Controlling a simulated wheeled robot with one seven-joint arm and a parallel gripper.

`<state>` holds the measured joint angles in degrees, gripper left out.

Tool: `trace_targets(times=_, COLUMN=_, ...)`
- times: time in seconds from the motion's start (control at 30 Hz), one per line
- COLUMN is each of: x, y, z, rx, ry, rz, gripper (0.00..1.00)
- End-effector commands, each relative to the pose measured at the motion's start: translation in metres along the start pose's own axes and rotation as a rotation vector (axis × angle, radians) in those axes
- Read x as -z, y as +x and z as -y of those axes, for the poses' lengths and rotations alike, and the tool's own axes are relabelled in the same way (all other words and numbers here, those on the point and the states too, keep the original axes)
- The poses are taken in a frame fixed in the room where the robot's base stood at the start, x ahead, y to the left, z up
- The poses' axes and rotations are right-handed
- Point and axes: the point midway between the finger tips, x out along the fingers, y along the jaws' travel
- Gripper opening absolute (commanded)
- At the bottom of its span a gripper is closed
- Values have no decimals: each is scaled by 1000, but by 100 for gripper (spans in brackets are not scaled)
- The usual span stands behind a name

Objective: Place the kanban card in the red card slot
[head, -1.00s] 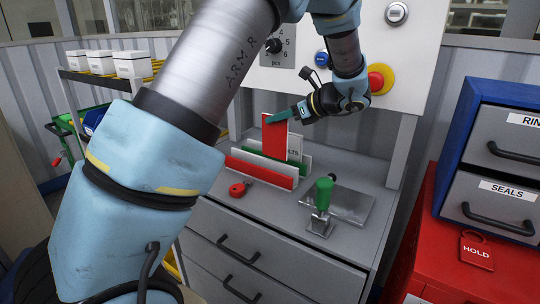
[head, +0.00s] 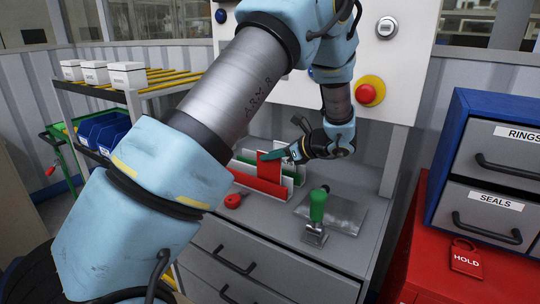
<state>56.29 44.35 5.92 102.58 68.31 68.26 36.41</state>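The red kanban card (head: 265,169) stands upright with its lower part hidden behind the front wall of the red card slot (head: 252,182). I cannot tell whether it rests on the slot's bottom. My gripper (head: 272,155) has teal fingers at the card's top edge and appears shut on it. The wrist comes in from the right. The red slot is the front one of a small rack on the grey bench; a white slot and a green slot (head: 301,167) stand behind it, largely covered by the card and gripper.
A green-handled clamp (head: 318,205) on a metal plate stands right of the rack. A red round tag (head: 234,200) lies in front of it. A red emergency button (head: 366,94) is on the panel above.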

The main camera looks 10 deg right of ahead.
Motion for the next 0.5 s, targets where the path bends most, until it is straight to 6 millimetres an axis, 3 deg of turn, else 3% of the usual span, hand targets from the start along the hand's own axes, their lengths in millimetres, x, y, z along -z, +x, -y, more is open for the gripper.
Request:
trace_targets(times=0.03, x=0, y=0, z=0, rx=0, ry=0, rz=0, gripper=15)
trace_targets(times=0.27, x=0, y=0, z=0, rx=0, ry=0, rz=0, gripper=39)
trace_targets(times=0.5, x=-1, y=-1, z=0, rx=0, ry=0, rz=0, gripper=39)
